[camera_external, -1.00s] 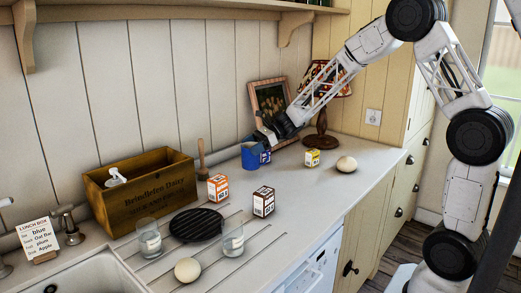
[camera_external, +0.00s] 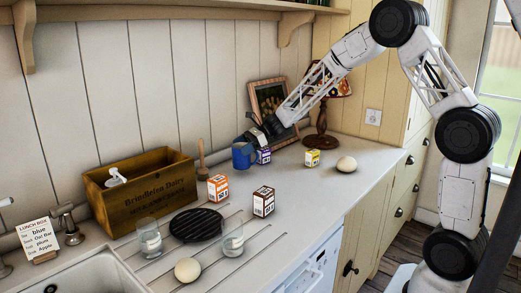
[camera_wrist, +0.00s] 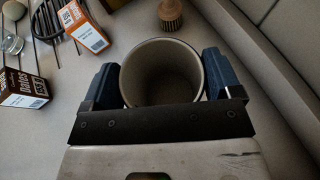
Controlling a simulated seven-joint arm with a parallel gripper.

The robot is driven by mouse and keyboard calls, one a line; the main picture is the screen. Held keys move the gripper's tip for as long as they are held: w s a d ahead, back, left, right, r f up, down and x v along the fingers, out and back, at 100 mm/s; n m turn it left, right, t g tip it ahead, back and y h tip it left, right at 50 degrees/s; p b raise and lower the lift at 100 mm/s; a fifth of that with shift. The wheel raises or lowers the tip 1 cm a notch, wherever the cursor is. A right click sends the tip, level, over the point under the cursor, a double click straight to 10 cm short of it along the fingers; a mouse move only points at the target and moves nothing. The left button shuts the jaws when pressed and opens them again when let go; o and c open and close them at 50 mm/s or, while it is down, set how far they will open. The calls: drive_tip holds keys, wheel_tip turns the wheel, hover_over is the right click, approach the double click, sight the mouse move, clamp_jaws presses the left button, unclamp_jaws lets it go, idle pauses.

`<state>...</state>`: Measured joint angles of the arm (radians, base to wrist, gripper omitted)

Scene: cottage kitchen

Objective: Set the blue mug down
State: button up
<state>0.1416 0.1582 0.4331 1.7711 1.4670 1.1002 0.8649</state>
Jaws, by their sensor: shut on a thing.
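The blue mug (camera_external: 242,156) is in the external view, close to the back wall on the far part of the counter (camera_external: 300,190). It stands upright or nearly so. I cannot tell whether its base touches the counter. My gripper (camera_external: 249,139) comes down to it from the upper right and is shut on it. In the wrist view my gripper (camera_wrist: 162,80) has one blue-grey finger on each side of the mug (camera_wrist: 163,48). The mug's round mouth faces the camera and its pale inside looks empty. The black gripper body hides its near edge.
A purple-and-white box (camera_external: 263,156) stands just right of the mug. A yellow box (camera_external: 312,158), a lamp (camera_external: 321,142) and a picture frame (camera_external: 270,101) are further right. Orange (camera_external: 218,188) and brown (camera_external: 264,202) boxes stand nearer. A wooden brush (camera_external: 201,160) is left.

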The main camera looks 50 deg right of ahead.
drive_tip(key=shift+f, duration=1.25)
drive_tip(key=shift+f, duration=0.1)
drive_tip(key=o, duration=1.2)
drive_tip(key=v, duration=1.2)
